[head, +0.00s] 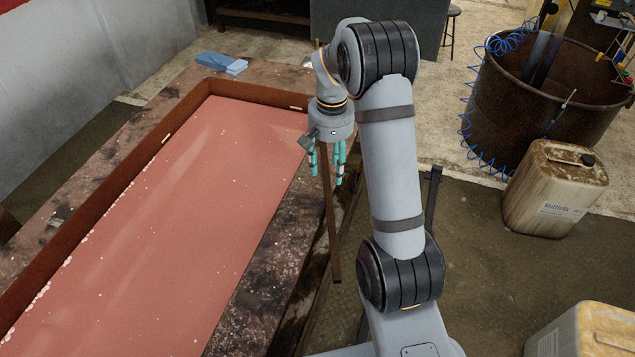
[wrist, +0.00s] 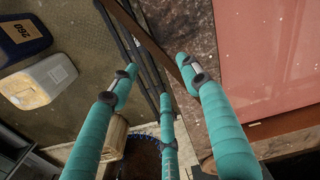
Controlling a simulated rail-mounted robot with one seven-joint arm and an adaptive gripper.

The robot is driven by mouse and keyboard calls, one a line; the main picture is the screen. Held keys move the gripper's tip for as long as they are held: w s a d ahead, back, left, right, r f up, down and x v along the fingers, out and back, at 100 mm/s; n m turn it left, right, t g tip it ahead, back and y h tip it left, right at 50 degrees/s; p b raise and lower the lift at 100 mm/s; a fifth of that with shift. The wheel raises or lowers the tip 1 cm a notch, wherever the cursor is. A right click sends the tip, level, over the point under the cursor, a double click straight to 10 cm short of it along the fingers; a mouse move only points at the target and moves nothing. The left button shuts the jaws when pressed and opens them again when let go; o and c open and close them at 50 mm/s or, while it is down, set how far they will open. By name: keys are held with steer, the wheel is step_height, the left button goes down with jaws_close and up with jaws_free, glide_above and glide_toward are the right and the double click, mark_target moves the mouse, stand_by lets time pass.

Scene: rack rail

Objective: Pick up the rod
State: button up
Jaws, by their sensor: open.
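The rod is a long, thin brown bar (head: 331,225) slanting along the right edge of the tank in the head view. My arm hides part of its far half. In the wrist view the rod (wrist: 140,35) runs diagonally from the top toward the right fingertip, which covers part of it. My gripper (head: 326,172) has teal fingers and hangs above the rod in the head view. In the wrist view the fingers of my gripper (wrist: 157,78) are spread apart with nothing between them. I cannot tell the exact height of the fingertips above the rod.
A tank of pinkish liquid (head: 180,215) with a stained rim lies left of the rod. Blue cloths (head: 222,63) lie on its far edge. A rusty barrel (head: 540,105) with a blue hose and dirty canisters (head: 553,188) stand to the right. Dark rails (wrist: 118,38) run beside the rod.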

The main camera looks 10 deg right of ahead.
glide_above(330, 191)
step_height(330, 191, down, 5)
steer(key=shift+r+p, duration=0.2)
steer(key=shift+p, duration=0.1)
steer(key=shift+s+f, duration=0.3)
step_height(330, 191, down, 4)
steer(key=shift+w+d+f+p, duration=0.15)
steer(key=shift+f+p, duration=0.1)
steer(key=shift+p, duration=0.95)
steer(key=shift+f, duration=0.25)
steer(key=shift+c, duration=0.9)
jaws_close()
